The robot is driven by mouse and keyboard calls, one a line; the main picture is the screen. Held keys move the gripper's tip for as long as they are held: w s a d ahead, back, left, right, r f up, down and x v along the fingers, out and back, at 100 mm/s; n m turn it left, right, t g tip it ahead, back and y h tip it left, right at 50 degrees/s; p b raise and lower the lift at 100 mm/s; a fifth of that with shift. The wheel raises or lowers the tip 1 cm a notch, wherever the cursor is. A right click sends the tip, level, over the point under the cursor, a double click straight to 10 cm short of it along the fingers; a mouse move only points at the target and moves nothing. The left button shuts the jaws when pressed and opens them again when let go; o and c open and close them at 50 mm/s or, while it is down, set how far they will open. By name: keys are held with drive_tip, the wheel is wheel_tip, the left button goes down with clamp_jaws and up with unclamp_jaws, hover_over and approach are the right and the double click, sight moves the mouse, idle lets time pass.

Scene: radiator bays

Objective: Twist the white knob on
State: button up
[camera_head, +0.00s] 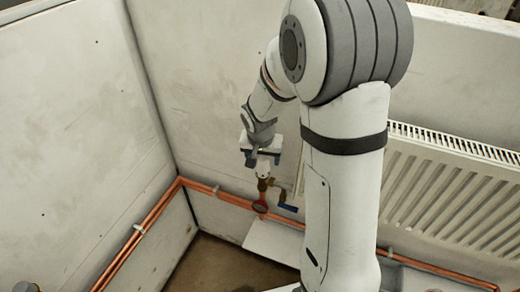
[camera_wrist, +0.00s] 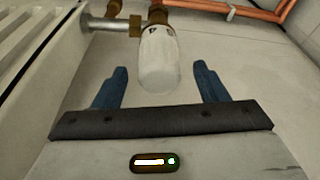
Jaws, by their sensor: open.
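The white knob (camera_wrist: 159,62) is a rounded white cylinder on a brass valve (camera_wrist: 158,15). In the wrist view it sits at the upper middle, between and a little beyond the blue fingers. My gripper (camera_wrist: 160,82) is open, with one finger on each side of the knob and a visible gap to both. In the head view my gripper (camera_head: 262,160) is just above the white knob (camera_head: 263,168), which is small and partly covered by the gripper there.
A white radiator (camera_head: 450,190) stands right of the valve, partly behind my arm. Copper pipes (camera_head: 225,196) run along the walls. A blue-handled valve (camera_head: 288,208) and a red round part (camera_head: 260,206) sit below the knob. Walls meet in a corner at left.

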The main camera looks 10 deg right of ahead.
sight(263, 163)
drive_tip(key=shift+x, duration=1.35)
drive_tip(key=shift+c, duration=0.3)
drive_tip(key=c, duration=1)
drive_tip(key=shift+c, duration=0.2)
drive_tip(key=shift+s+f+b, duration=0.15)
drive_tip(key=shift+f+b, duration=0.1)
drive_tip(key=shift+b, duration=0.25)
